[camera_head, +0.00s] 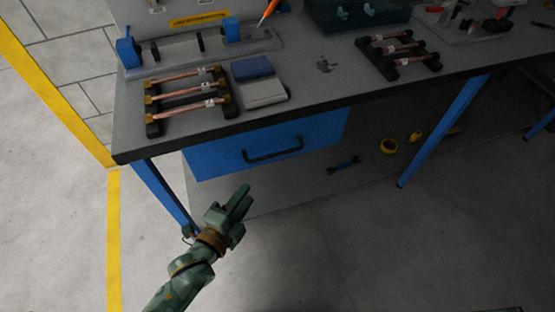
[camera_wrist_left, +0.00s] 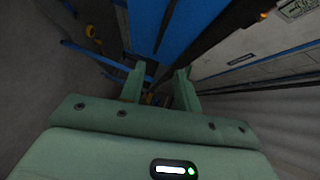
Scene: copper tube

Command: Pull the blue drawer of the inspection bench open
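The blue drawer (camera_head: 225,158) hangs under the left part of the inspection bench (camera_head: 330,88). Its front looks flush under the bench top, with no gap showing. A dark bar handle (camera_head: 273,150) runs across the front. My left gripper (camera_head: 243,196) is in front of and below the drawer, a little left of the handle and apart from it. In the left wrist view the two fingers (camera_wrist_left: 160,72) are spread with nothing held between them. My right gripper is not in view.
Racks of copper tubes (camera_head: 188,98), a blue pad (camera_head: 252,67) and a white pad (camera_head: 264,92) lie on top. Blue legs (camera_head: 440,132) flank the open space below. A wrench (camera_head: 344,165) and yellow tape (camera_head: 388,146) lie on the lower shelf. The floor in front is clear.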

